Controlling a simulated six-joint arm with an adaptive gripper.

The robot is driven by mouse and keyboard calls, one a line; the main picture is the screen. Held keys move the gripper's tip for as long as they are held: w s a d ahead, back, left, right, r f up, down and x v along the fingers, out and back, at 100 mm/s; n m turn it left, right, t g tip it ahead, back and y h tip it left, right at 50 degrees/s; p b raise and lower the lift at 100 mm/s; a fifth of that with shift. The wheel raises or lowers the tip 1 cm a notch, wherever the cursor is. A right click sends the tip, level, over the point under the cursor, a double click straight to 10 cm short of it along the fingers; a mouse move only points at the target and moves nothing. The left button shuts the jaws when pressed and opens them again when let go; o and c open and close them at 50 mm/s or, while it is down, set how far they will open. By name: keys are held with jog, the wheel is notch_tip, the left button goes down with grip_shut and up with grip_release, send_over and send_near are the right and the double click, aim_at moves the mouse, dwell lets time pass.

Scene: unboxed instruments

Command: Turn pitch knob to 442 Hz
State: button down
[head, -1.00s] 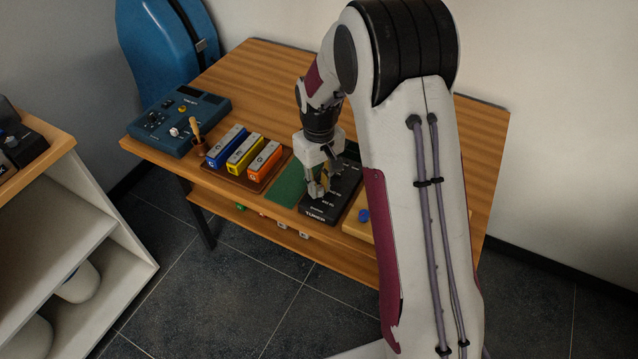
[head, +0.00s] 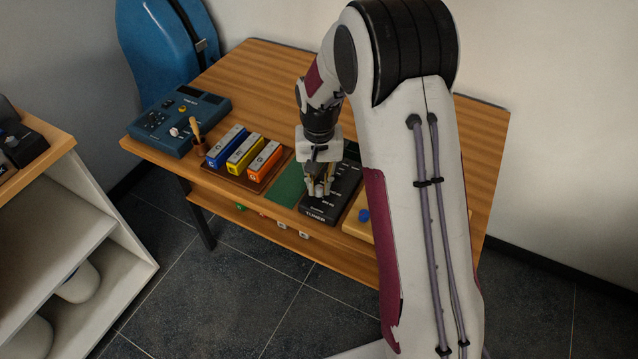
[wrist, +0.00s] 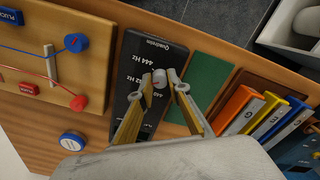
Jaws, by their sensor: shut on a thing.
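The black tuner (head: 318,213) lies flat near the front edge of the wooden table, and it also shows in the wrist view (wrist: 165,52). Its face carries printed pitch labels, with 444 Hz readable in the wrist view; the others are partly covered or too small to read. The small grey pitch knob (wrist: 160,78) has a red mark on it and stands on the tuner. My gripper (head: 319,192) is over the tuner, pointing down. In the wrist view its two fingertips (wrist: 160,82) close on the knob from both sides. The exact setting is hard to read.
A green mat (head: 288,187) lies left of the tuner, then a brown tray (head: 243,182) with blue, yellow and orange blocks. A blue device (head: 190,105) is at the far left. A wooden board (wrist: 25,60) with cables and a blue knob (wrist: 76,43) lies close on the tuner's other side.

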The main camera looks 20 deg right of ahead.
aim_at(319, 188)
jog(key=shift+r, duration=0.1)
jog(key=c, duration=1.9)
grip_release()
jog(key=shift+r, duration=3.75)
